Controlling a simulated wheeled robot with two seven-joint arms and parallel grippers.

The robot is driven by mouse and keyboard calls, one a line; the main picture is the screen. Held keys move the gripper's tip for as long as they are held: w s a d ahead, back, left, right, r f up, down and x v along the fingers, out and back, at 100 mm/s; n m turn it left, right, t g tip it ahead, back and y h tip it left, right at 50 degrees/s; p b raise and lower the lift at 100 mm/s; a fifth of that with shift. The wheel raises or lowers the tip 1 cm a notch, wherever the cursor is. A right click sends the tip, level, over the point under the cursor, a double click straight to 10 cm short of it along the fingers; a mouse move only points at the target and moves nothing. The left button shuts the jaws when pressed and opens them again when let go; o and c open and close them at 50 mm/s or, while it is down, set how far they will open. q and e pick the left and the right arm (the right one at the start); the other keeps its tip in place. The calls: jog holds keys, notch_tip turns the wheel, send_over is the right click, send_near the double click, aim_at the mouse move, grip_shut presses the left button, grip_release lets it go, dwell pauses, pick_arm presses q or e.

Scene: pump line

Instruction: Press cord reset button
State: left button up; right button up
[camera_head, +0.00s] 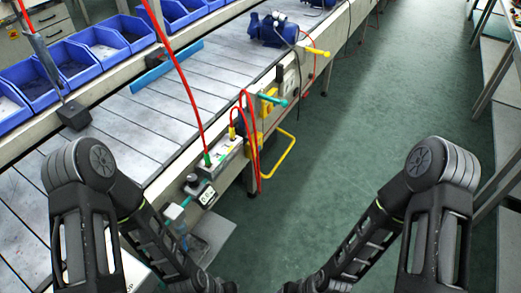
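No cord reset button can be picked out for certain at this size. Along the near edge of the conveyor (148,113) is a small control box (206,196) with a dark front and a dark round knob (192,180) beside it. Just beyond it is a pale box (230,150) with red cords plugged into its top by green and yellow ends. My two arms come in at the lower left and lower right and bend in toward the bottom middle.
Blue bins (100,42) line the far side of the conveyor. A blue pump (272,29) sits on it farther along. A yellow bent handle (281,156) sticks out over the aisle. The green floor (350,120) to the right is clear, up to grey racks at the right edge.

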pick_arm(q)
grip_shut()
dwell(1.4)
